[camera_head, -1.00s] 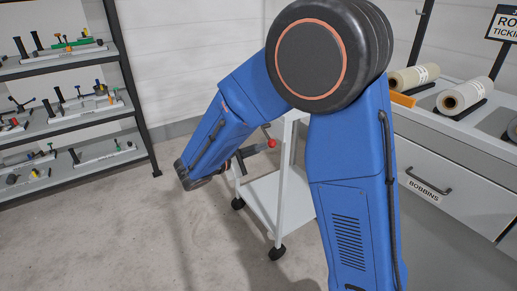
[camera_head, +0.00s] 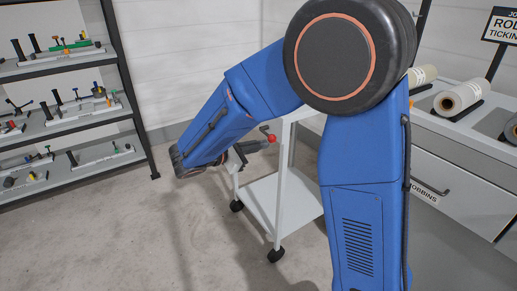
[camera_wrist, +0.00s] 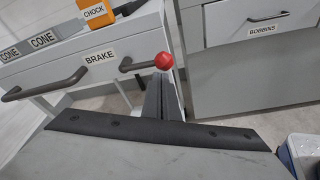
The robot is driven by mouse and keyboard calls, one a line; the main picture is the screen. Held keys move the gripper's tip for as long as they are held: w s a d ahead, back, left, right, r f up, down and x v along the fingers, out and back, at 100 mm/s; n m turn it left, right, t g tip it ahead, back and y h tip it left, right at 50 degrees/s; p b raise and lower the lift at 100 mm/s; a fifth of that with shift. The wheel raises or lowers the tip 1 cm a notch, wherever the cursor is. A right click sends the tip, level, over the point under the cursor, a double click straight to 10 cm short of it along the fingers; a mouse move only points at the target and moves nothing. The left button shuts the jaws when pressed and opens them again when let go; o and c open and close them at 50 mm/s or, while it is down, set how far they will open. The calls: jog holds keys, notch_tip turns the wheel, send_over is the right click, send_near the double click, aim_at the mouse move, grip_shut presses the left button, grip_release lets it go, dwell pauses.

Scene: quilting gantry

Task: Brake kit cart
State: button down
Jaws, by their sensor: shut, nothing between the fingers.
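The white kit cart (camera_head: 292,205) stands on casters behind my arm in the head view. In the wrist view, a front panel carries a BRAKE label (camera_wrist: 98,59). A dark lever (camera_wrist: 138,66) with a red ball knob (camera_wrist: 163,61) sticks out beside that label. The knob also shows in the head view (camera_head: 271,138). My gripper (camera_wrist: 166,90) is shut and empty, its fingers pointing at the lever just below the knob. I cannot tell whether they touch. In the head view my gripper (camera_head: 250,147) is small and partly hidden.
An orange CHOCK block (camera_wrist: 97,13) and CONE labels (camera_wrist: 43,40) are at upper left in the wrist view. A BOBBINS drawer bench (camera_head: 450,185) with rolls stands right. A tool shelf (camera_head: 75,120) stands left. Grey floor (camera_head: 120,235) at front left is clear.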

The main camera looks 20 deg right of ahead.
jog(key=shift+r+n+g, duration=0.3)
jog(key=shift+r+n, duration=0.5)
jog(key=shift+r, duration=1.15)
